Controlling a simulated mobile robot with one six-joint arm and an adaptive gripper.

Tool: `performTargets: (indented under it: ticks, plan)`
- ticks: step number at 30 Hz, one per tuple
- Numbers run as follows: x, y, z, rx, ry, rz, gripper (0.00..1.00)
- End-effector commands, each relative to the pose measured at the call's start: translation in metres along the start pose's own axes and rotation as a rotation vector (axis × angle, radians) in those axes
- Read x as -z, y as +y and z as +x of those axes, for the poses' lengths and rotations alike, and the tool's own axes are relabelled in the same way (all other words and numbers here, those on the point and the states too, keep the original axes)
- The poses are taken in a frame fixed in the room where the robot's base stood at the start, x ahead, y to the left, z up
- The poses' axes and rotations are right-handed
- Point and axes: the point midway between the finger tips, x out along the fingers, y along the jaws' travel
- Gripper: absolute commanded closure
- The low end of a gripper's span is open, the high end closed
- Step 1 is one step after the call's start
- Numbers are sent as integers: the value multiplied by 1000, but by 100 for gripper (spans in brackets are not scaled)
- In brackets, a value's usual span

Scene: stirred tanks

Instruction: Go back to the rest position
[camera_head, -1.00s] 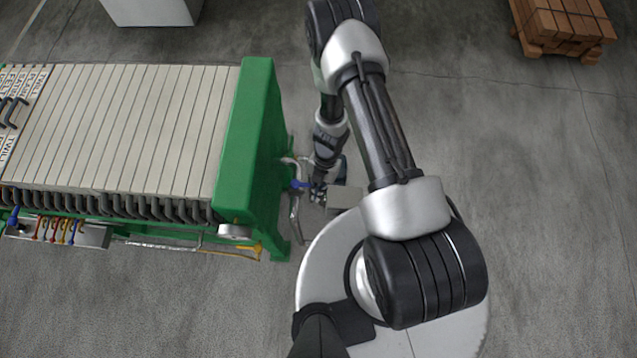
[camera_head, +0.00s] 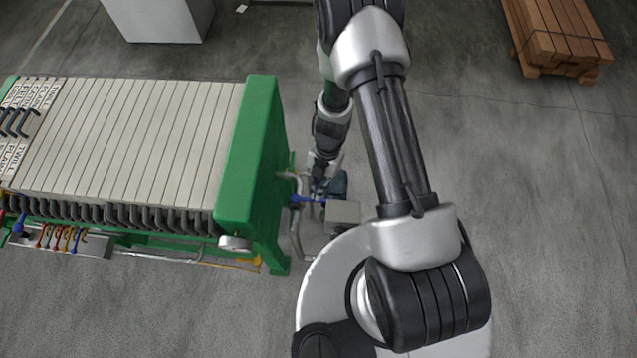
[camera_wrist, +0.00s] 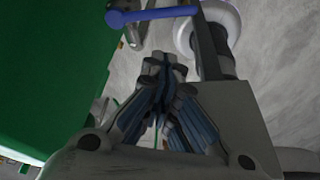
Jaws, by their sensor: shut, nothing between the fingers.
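My gripper (camera_wrist: 162,75) shows in the wrist view with its fingers together and nothing between them. It points down past a blue lever handle (camera_wrist: 155,14) and a grey pipe fitting. In the head view my gripper (camera_head: 318,186) is small and partly hidden, beside the right end of the green press frame (camera_head: 248,150). The blue handle (camera_head: 306,198) is close by it there. I cannot tell whether they touch.
The filter press with pale plates (camera_head: 130,135) fills the left. A grey box (camera_head: 343,214) stands by the pipes (camera_head: 296,235). A white cabinet (camera_head: 160,22) and a pallet of brown blocks (camera_head: 556,38) stand farther back. The floor at right is clear.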

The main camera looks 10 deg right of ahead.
Motion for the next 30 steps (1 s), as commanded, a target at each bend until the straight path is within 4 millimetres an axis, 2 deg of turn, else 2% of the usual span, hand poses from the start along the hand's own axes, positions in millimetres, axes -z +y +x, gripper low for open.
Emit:
performTargets:
  ticks: [10,14,17,19,22,24,26,27,30]
  plan:
    - [-1,2,-6,-4,-4,4,100]
    - [-19,20,-23,-67,-76,66,100]
    - [-49,47,-58,-181,-201,190,100]
    - [-72,63,-95,-284,-309,312,100]
    - [-98,72,-153,-429,-455,506,100]
    - [-110,67,-194,-524,-541,650,100]
    - [-114,57,-226,-601,-604,778,100]
    - [-115,47,-245,-649,-639,865,100]
    - [-107,17,-284,-759,-698,1089,100]
